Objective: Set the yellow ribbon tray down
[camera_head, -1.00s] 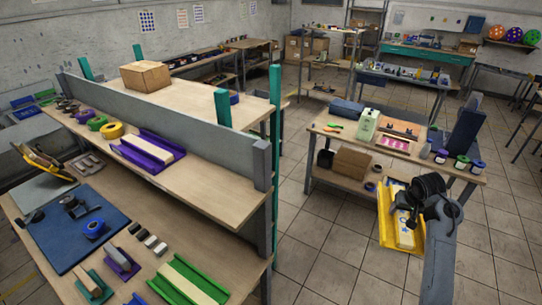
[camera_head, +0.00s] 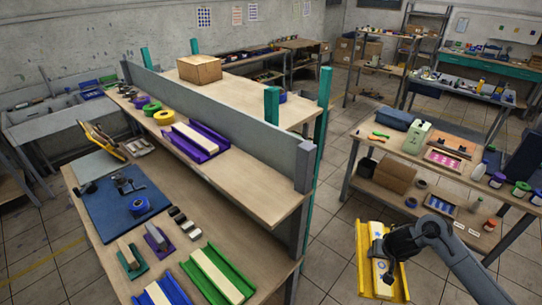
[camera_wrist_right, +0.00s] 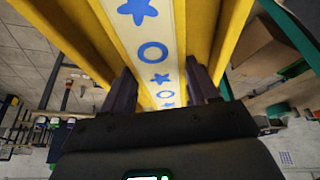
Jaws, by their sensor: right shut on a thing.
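The yellow ribbon tray (camera_head: 369,245) is a long yellow channel with a pale ribbon printed with blue stars and rings. In the head view it hangs above the floor in the aisle, right of the near workbench. My right gripper (camera_head: 384,270) is shut on it near its lower half. In the right wrist view the tray (camera_wrist_right: 235,25) runs away between the two dark fingers of my right gripper (camera_wrist_right: 158,92), which press on the ribbon strip's sides. My left gripper is not in view.
A shelf above the near workbench holds a purple tray (camera_head: 202,143) and tape rolls (camera_head: 163,117), with bare wood to the right. The workbench holds a green tray (camera_head: 232,268), a blue tray (camera_head: 164,290) and a blue mat (camera_head: 108,205). A supply table (camera_head: 375,143) stands at right.

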